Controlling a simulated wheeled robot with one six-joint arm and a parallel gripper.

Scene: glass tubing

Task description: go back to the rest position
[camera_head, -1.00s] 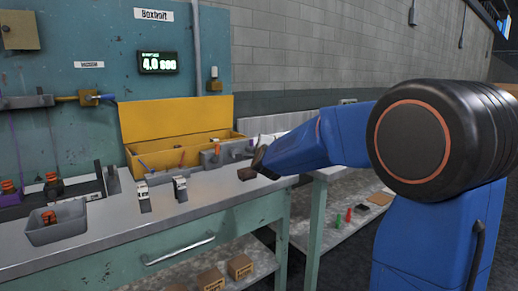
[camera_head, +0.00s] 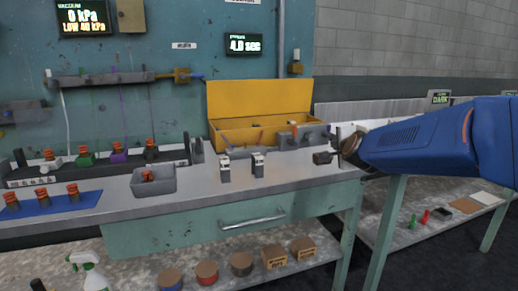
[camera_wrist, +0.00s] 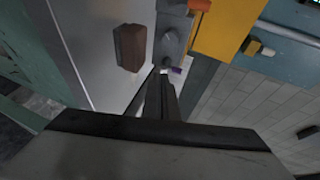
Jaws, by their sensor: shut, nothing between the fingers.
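My blue arm comes in from the right in the head view and ends in my gripper (camera_head: 346,149) over the right end of the bench. In the wrist view the two dark fingers of my gripper (camera_wrist: 159,78) are together, with nothing between them. A small dark brown block (camera_head: 323,157) sits by the gripper at the bench's right end. The wrist view shows the block (camera_wrist: 130,47) to the left of the fingertips, apart from them. The fingertips are too small to make out clearly in the head view.
The steel bench (camera_head: 305,184) holds a yellow open box (camera_head: 258,100), a grey bin (camera_head: 153,181), two small upright fixtures and a blue mat (camera_head: 50,206). A lower side table (camera_head: 425,215) stands at right. The bench front strip is mostly clear.

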